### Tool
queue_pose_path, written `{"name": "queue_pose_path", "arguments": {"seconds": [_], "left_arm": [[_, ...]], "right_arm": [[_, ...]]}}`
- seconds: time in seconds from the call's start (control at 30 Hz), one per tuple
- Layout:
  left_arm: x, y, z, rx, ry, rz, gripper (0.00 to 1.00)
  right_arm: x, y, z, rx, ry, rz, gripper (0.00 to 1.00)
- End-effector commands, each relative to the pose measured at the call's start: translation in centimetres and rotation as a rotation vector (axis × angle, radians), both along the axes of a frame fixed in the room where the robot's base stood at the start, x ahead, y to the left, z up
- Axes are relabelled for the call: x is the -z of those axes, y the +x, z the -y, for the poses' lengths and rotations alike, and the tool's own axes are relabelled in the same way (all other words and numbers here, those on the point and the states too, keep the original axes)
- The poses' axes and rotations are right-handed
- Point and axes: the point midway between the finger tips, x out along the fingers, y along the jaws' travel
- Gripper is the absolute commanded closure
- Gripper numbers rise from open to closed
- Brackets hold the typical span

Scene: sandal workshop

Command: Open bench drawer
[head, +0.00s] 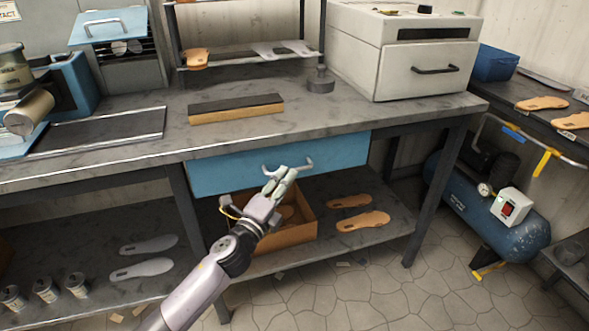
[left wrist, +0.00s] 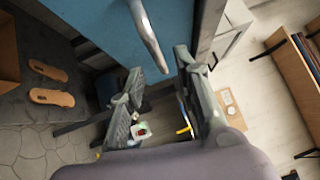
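The blue bench drawer (head: 225,172) sits under the grey workbench top and its front looks closed. Its curved metal handle (head: 307,163) is on the front and is partly covered by my left gripper (head: 281,177). In the left wrist view, the blue drawer front (left wrist: 110,30) fills the top and the handle (left wrist: 148,36) reaches down between the fingertips of my left gripper (left wrist: 161,72). The fingers are apart, one on each side of the handle; I cannot tell whether they touch it. My right gripper is in neither view.
Below the drawer, an open cardboard box (head: 302,228) and orange soles (head: 362,221) lie on the lower shelf. A bench leg (head: 186,225) stands left of the drawer. A blue compressor (head: 520,240) is at right. The floor in front is mostly clear.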

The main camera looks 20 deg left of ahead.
Motion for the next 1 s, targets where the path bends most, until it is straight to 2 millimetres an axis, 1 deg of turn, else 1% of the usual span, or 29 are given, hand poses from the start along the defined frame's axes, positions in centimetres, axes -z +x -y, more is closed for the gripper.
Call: {"name": "queue_pose_path", "arguments": {"seconds": [0.03, 0.1, 0.2, 0.33, 0.5, 0.7, 1.0], "left_arm": [[-0.2, 1.1, 0.3, 0.0, -0.001, 0.002, 0.7], [-0.4, 2.3, 0.5, -0.001, -0.001, 0.001, 0.7], [-0.5, 3.6, 0.8, 0.0, -0.001, 0.001, 0.7], [-0.6, 4.7, 1.0, 0.0, -0.001, 0.0, 0.7], [-0.6, 5.1, 1.1, 0.0, -0.001, -0.001, 0.7], [-0.6, 5.1, 1.1, 0.0, -0.001, -0.001, 0.71], [-0.6, 5.1, 1.1, 0.0, -0.001, -0.001, 0.91]], "right_arm": [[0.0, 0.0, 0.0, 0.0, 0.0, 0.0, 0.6], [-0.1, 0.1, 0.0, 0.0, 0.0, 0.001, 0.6], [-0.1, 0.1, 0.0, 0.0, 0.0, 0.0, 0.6], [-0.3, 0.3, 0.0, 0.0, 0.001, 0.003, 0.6], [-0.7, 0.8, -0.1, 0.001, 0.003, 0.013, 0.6], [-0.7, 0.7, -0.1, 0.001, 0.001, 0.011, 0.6], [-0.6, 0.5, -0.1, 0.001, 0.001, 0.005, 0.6]]}}
